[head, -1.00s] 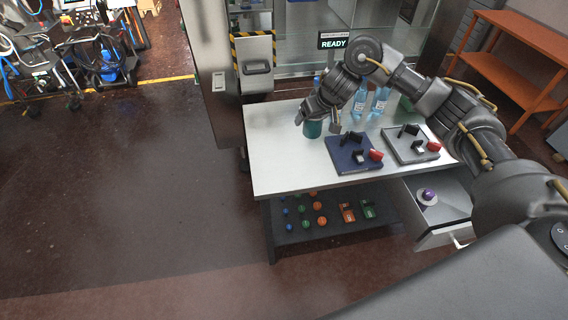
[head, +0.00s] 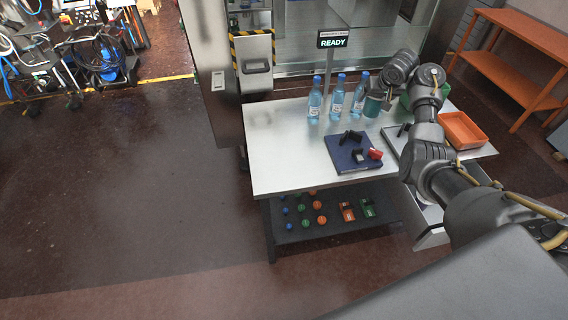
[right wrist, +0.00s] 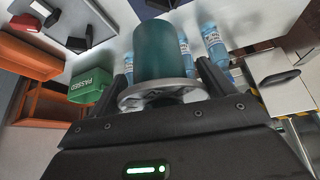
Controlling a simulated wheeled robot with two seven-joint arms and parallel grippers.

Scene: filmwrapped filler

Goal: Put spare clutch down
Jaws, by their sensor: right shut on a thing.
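A teal cylinder with a grey flange, likely the spare clutch (head: 373,104), is at the right back of the white table (head: 285,160), just right of the bottles. In the right wrist view the teal body (right wrist: 160,48) and its round grey flange (right wrist: 160,93) sit between the two fingers. My right gripper (head: 384,92) is shut on it; the fingers also show in the right wrist view (right wrist: 167,76). Whether its end touches the table is unclear. My left gripper is not in view.
Blue bottles (head: 337,98) stand close left of the held part. A green PASSED box (right wrist: 90,86) and an orange tray (head: 462,129) are to its right. A blue board (head: 350,163) lies in front. My arm covers much of the grey board and drawer. The table's left part is clear.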

